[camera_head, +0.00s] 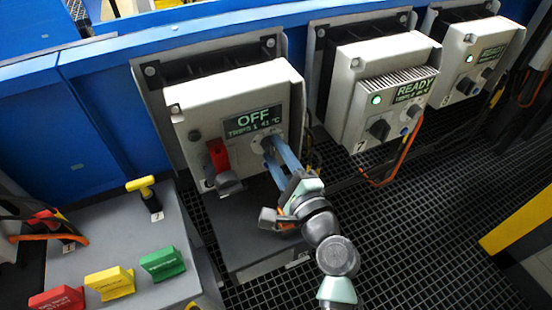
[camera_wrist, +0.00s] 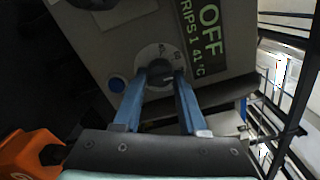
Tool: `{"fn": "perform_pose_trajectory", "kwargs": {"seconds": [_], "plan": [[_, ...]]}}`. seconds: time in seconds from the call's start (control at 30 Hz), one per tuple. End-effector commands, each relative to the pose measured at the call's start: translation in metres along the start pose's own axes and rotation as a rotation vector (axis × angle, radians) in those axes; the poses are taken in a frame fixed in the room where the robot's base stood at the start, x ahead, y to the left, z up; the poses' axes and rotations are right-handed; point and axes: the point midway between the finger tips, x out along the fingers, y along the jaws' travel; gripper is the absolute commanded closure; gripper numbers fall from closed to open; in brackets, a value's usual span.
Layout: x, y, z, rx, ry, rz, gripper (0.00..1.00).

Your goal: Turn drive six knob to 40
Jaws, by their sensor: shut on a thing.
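The drive box (camera_head: 232,110) at the left of the row has a display (camera_head: 254,120) reading "OFF" and "TRIPS 1 41 °C". My gripper (camera_head: 268,144) reaches to the front of this box, below the display. In the wrist view my gripper's two blue fingers (camera_wrist: 160,84) are shut on a dark round knob (camera_wrist: 160,68), one finger on each side. A pale dial plate (camera_wrist: 149,54) with small marks surrounds the knob. The knob's exact pointer setting is hard to read. In the head view the fingers mostly hide the knob. No number six is readable on this box.
A red-handled switch (camera_head: 218,158) sits left of my gripper on the same box. A blue button (camera_wrist: 117,85) is beside the knob. Drive box 7 (camera_head: 378,90) reads "READY" to the right. A grey bench (camera_head: 130,240) with coloured blocks stands at lower left.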

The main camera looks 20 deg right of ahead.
Motion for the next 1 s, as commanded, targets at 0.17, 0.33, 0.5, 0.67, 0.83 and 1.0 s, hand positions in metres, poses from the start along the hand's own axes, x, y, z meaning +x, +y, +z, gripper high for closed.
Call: {"fn": "perform_pose_trajectory", "kwargs": {"seconds": [0.17, 0.33, 0.5, 0.67, 0.83, 1.0], "plan": [[-0.0001, 0.0035, -0.0014, -0.168, -0.001, 0.0, 1.0], [-0.0002, 0.0035, -0.0016, -0.331, -0.001, 0.001, 1.0], [-0.0003, 0.0035, -0.0018, -0.491, 0.0, 0.001, 1.0], [-0.0002, 0.0032, -0.0017, -0.644, 0.0, 0.001, 1.0], [-0.0003, 0.0032, -0.0015, -0.802, -0.001, 0.001, 1.0], [-0.0002, 0.0024, -0.001, -0.949, -0.001, 0.001, 1.0]]}}
